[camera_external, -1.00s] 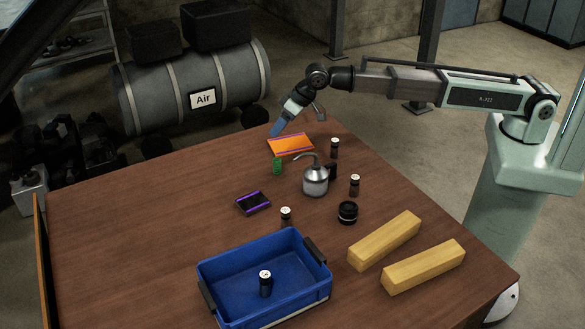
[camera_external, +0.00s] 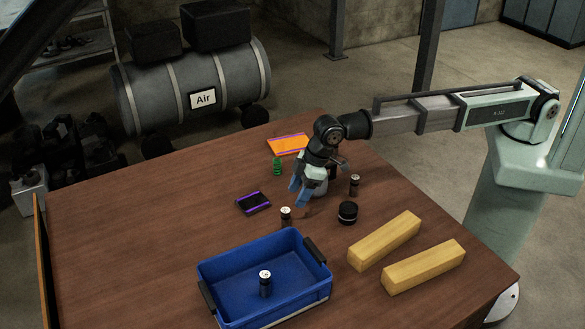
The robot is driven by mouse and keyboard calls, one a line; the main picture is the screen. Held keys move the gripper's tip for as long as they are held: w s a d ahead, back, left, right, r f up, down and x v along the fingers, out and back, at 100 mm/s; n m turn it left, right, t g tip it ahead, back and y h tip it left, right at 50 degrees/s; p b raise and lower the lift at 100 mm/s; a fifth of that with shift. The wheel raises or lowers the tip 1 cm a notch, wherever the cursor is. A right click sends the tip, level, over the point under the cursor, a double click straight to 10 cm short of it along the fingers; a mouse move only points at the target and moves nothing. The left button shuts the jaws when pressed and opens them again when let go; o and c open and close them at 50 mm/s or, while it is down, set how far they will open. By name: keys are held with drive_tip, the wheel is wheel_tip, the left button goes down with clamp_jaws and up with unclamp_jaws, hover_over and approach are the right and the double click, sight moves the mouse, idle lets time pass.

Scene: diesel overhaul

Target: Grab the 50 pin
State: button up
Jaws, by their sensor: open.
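Several small dark pins with white tops stand upright; their numbers are too small to read, so I cannot tell which is the 50 pin. One pin (camera_external: 286,217) stands behind the blue bin. Another pin (camera_external: 354,186) stands right of my gripper. A third pin (camera_external: 265,284) stands inside the blue bin (camera_external: 215,291). My gripper (camera_external: 301,198) is open and empty, pointing down above the table, just behind and right of the pin near the bin. It hides most of the silver oil can (camera_external: 325,186).
A black round cap (camera_external: 347,213) and two yellow blocks (camera_external: 385,240) (camera_external: 425,267) lie to the right. A dark purple-edged item (camera_external: 253,203), a green spring (camera_external: 278,167) and an orange item (camera_external: 287,145) lie left and back. The table's left side is clear.

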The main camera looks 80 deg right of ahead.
sight(286, 218)
drive_tip(key=x, duration=1)
drive_tip(key=shift+w+a+f, duration=0.1)
drive_tip(key=shift+a+f, duration=0.05)
drive_tip(key=shift+a, duration=0.1)
clamp_jaws()
idle(0.3)
